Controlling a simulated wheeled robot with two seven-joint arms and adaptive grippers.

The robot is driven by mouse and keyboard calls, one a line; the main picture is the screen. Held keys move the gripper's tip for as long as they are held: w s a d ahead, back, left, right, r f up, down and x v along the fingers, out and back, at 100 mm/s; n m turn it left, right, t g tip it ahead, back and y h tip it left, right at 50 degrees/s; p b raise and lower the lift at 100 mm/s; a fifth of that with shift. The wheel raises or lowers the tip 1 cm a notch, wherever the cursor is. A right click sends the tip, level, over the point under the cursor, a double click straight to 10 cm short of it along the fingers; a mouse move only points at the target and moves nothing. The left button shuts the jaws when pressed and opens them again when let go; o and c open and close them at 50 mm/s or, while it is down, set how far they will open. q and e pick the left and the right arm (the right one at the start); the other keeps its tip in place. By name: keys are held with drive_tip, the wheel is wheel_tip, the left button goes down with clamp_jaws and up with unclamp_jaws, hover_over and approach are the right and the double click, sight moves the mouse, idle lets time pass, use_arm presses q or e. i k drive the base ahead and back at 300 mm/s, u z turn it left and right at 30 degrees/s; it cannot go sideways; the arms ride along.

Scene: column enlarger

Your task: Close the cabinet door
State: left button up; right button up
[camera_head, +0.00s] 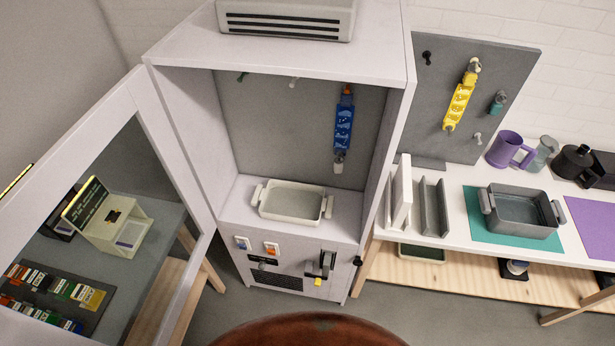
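The cabinet (291,263) stands upright in the middle of the head view, its front open. Its door (171,138), a pale frame around a clear pane, is swung wide open to the left, with its hinge side at the cabinet's left edge. Inside, a white tray with two handles (292,216) rests on the cabinet floor, and a blue strip (344,127) hangs on the grey back panel. Neither of my grippers is in view.
A white bench at the right holds a grey tray (519,231) on a teal mat (483,235), a purple mug (505,149) and upright panels (431,208). A grey table (167,222) shows through the door pane. A rounded reddish-brown surface (309,332) is at the bottom.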

sight(29, 202)
drive_tip(key=u, duration=0.85)
